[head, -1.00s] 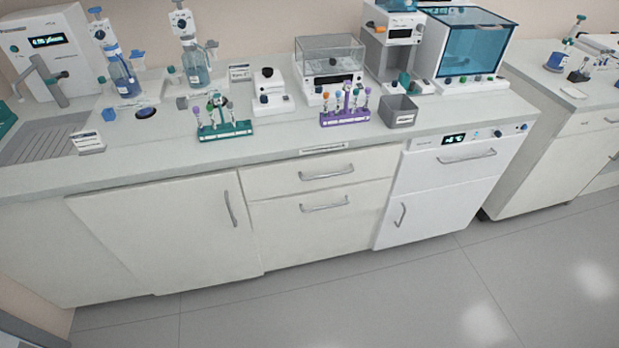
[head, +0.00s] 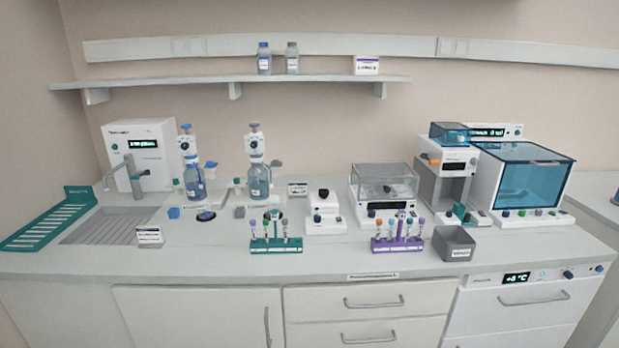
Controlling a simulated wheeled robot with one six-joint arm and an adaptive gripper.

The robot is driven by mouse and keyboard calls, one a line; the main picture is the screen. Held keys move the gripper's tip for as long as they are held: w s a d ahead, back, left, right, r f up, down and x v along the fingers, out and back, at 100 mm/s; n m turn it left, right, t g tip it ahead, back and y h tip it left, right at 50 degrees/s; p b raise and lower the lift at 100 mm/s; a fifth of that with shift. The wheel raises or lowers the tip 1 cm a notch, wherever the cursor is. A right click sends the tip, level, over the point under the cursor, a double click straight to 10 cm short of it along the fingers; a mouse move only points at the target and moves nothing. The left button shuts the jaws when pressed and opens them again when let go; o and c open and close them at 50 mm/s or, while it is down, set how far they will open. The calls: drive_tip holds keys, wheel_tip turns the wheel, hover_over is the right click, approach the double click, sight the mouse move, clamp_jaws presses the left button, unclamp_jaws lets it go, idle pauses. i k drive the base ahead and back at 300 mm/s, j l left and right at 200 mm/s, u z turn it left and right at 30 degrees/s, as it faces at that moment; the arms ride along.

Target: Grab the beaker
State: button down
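I cannot make out a clear beaker in the head view. The nearest vessels are two glass bottles with dispenser tops, a blue one (head: 195,182) and a paler blue one (head: 259,182), upright at the back left of the counter. A green rack (head: 276,248) and a purple rack (head: 398,246) hold several capped tubes each. My gripper is not in view.
The counter (head: 200,262) also bears a sink (head: 105,226) with a faucet at left, a small white device (head: 325,215), a clear-lidded device (head: 384,195) and a blue-windowed cabinet (head: 530,182). A shelf (head: 230,79) hangs above. The counter's front strip is mostly clear.

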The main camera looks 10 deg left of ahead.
sight(204, 204)
drive_tip(key=i+j+u, duration=0.15)
drive_tip(key=u, duration=0.2)
drive_tip(key=i+j+u, duration=0.15)
drive_tip(key=j+u, duration=0.2)
drive_tip(key=i+j+u, duration=0.1)
drive_tip(key=u, duration=0.25)
drive_tip(key=i, duration=0.1)
